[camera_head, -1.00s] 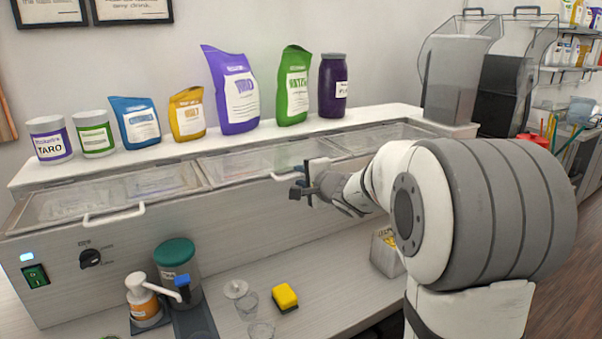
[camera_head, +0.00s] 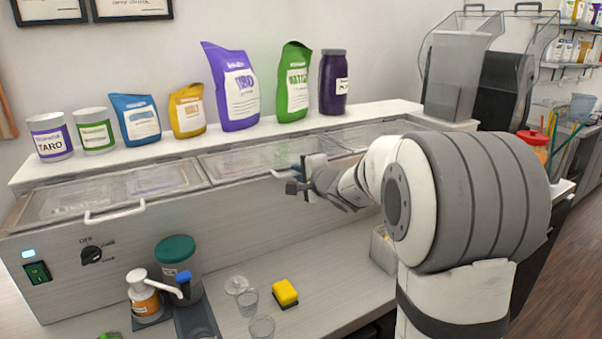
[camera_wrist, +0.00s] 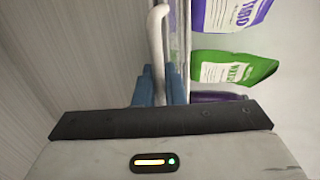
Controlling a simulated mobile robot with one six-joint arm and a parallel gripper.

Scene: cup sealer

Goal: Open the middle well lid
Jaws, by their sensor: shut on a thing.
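The middle well lid (camera_head: 250,162) is a clear panel in a metal frame, lying shut in the counter's middle. Its white bar handle (camera_wrist: 158,40) sticks out at the front edge and runs between my fingers in the wrist view. My gripper (camera_head: 298,181) is at the right part of this handle, at the front of the lid. In the wrist view my gripper (camera_wrist: 160,86) has its blue fingers on either side of the handle, shut on it. The exact contact is partly hidden by the gripper body.
The left well lid (camera_head: 110,190) and right well lid (camera_head: 370,133) are shut. Pouches and jars, including a purple pouch (camera_head: 231,88), stand on the ledge behind. A pump bottle (camera_head: 143,297), cups (camera_head: 261,327) and a yellow sponge (camera_head: 284,292) are on the lower counter.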

